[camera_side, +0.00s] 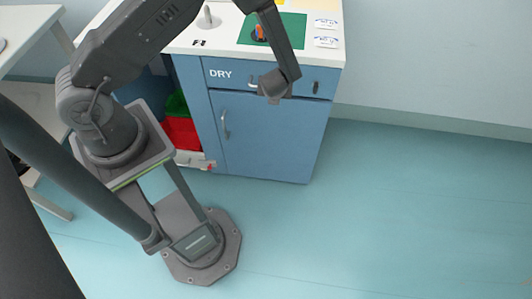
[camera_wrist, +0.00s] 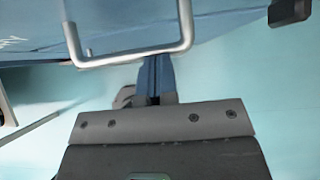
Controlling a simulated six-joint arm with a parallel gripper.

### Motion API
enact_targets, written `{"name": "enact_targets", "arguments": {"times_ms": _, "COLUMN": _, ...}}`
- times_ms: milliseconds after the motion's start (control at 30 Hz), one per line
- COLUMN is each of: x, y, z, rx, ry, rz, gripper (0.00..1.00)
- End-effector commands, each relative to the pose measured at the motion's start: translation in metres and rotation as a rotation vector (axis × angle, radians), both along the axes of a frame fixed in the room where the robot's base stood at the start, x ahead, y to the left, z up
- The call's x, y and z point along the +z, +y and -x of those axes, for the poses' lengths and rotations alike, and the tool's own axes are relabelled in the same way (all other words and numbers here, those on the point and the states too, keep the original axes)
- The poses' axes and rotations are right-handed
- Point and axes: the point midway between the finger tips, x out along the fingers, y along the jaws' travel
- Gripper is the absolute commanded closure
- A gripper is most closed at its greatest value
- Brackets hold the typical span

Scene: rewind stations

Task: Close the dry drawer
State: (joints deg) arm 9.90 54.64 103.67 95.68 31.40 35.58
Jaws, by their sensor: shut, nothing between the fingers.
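The blue drawer marked DRY (camera_side: 232,76) is at the top of the blue cabinet in the side view. Its front looks near the cabinet face; I cannot tell whether a small gap is left. Its silver U-shaped handle (camera_wrist: 128,58) crosses the upper part of the wrist view; in the side view my gripper hides most of it. My gripper (camera_side: 272,90) is in front of the drawer at its handle. In the wrist view its blue fingers (camera_wrist: 156,72) are together and empty, their tips close to the handle bar. I cannot tell whether they touch it.
Below the drawer is a cabinet door (camera_side: 270,135) with its own upright handle (camera_side: 225,124). A dark catch (camera_wrist: 290,11) sits right of the drawer handle. A green mat (camera_side: 290,28) and white cards lie on top. Red bins (camera_side: 182,133) stand at left. The floor at right is clear.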

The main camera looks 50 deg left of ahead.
Motion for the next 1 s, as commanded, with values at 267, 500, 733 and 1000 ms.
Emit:
{"name": "enact_targets", "arguments": {"times_ms": 267, "x": 0.001, "y": 0.004, "z": -0.005, "rx": -0.001, "ry": -0.004, "rz": -0.003, "gripper": 1.00}}
{"name": "enact_targets", "arguments": {"times_ms": 500, "x": 0.001, "y": 0.005, "z": -0.005, "rx": 0.000, "ry": -0.005, "rz": -0.005, "gripper": 1.00}}
{"name": "enact_targets", "arguments": {"times_ms": 733, "x": 0.004, "y": -0.011, "z": 0.009, "rx": -0.005, "ry": -0.002, "rz": -0.002, "gripper": 1.00}}
{"name": "enact_targets", "arguments": {"times_ms": 1000, "x": 0.039, "y": -0.045, "z": 0.043, "rx": -0.004, "ry": -0.003, "rz": 0.003, "gripper": 1.00}}
